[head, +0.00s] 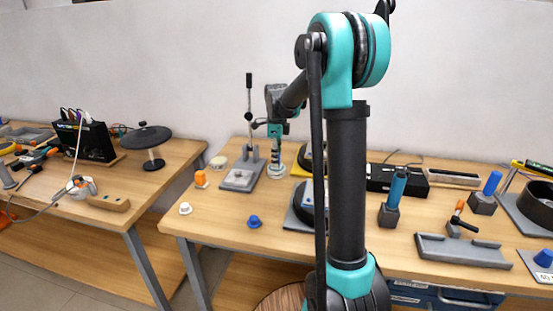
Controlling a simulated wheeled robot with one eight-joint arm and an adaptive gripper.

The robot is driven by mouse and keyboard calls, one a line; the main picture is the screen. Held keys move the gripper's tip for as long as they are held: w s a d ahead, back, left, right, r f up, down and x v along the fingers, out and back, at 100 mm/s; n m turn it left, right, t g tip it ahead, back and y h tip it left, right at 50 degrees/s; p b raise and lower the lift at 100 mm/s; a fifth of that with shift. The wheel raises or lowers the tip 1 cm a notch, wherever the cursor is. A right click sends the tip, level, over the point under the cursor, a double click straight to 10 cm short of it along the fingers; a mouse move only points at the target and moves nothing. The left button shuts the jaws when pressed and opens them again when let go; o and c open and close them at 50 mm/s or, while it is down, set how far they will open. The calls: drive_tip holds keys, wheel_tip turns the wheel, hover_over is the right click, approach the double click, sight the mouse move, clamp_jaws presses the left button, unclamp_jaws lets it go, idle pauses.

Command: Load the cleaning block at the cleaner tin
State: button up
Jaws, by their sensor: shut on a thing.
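My gripper (277,152) points down at the back of the middle table, small in the head view. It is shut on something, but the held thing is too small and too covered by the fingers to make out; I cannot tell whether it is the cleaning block. A pale, round, ringed thing (277,171) is directly below the fingers, perhaps the cleaner tin. I cannot tell whether the held thing touches it. A flat cream round piece (218,162) lies to the left, and I cannot tell what it is.
A lever press (246,170) stands close left of the gripper. An orange piece (200,179), a white knob (186,209) and a blue knob (254,221) lie on the table (215,235). A black box (400,180) is to the right. My arm hides part of the middle.

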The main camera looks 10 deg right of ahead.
drive_tip(key=shift+r, duration=3.5)
